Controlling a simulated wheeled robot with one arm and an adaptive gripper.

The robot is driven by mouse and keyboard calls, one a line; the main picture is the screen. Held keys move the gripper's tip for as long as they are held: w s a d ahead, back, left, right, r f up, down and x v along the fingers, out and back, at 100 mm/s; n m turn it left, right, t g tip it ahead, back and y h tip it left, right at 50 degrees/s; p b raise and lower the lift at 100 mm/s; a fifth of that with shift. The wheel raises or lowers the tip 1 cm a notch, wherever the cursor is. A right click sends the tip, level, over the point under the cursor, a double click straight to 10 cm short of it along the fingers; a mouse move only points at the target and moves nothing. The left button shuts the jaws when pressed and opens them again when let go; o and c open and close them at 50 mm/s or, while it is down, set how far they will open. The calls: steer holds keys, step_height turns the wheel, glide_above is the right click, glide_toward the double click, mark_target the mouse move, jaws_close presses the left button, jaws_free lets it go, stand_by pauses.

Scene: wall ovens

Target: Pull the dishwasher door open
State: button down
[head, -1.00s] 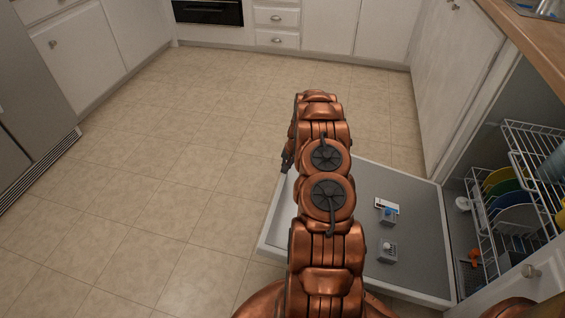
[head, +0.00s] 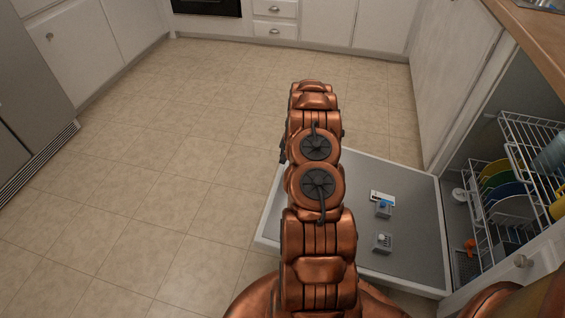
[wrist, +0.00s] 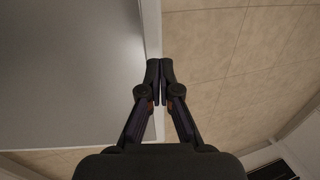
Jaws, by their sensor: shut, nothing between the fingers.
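The dishwasher door (head: 408,190) lies folded down, about level, at the right of the head view, its grey inner face up. In the wrist view the door (wrist: 70,75) fills the left side, and its pale edge runs up the middle. My gripper (wrist: 160,64) is shut and empty, its fingertips over or beside that edge; I cannot tell whether they touch it. In the head view my arm hides part of the door, and only a dark bit of the gripper shows at the arm's left.
The dishwasher's upper rack (head: 536,150) and lower rack (head: 489,213) hold several dishes. A wooden counter (head: 535,35) is above. White cabinets (head: 455,75) stand beyond the door. The tiled floor (head: 170,170) to the left is clear.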

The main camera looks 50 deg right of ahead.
steer(key=a+p+v, duration=0.1)
steer(key=v, duration=0.9)
steer(key=shift+w+d+r, duration=0.25)
steer(key=shift+d+r, duration=0.1)
steer(key=shift+r, duration=0.1)
